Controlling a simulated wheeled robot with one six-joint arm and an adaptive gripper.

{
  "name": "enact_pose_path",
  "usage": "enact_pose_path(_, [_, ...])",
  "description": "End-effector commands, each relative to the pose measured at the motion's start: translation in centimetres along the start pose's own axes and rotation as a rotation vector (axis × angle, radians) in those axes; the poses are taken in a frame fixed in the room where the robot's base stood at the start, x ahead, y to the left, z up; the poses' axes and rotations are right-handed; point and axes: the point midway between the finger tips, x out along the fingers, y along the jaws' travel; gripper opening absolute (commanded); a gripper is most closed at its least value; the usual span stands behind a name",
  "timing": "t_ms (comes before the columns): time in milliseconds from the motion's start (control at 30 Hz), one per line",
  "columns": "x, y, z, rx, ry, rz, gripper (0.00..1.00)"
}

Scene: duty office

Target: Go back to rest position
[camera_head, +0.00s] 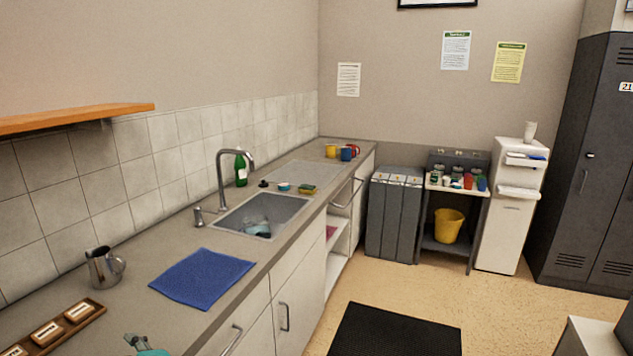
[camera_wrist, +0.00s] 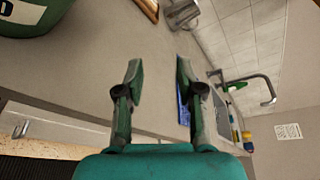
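My gripper (camera_wrist: 160,85) shows in the wrist view with its two fingers spread wide apart. Nothing is between the fingers; the grey countertop shows through the gap. In the head view only a small teal part of my arm (camera_head: 146,346) shows at the bottom edge, over the counter (camera_head: 185,318).
A metal pitcher (camera_head: 103,267), a blue cloth (camera_head: 202,278) and a wooden tray (camera_head: 88,312) with labelled blocks lie on the counter. The sink (camera_head: 262,213) is beyond. A green container (camera_wrist: 35,18) is close at the wrist view's upper left. Floor is clear around the black mat (camera_head: 395,331).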

Motion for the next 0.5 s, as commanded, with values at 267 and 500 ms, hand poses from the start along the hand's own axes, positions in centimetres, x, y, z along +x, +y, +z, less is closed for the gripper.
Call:
enact_pose_path(267, [-1.1,1.2,-2.3,-0.039,0.026,-0.011,0.37])
enact_pose_path(500, [-3.1,2.9,-5.6,-0.103,0.066,-0.027,0.37])
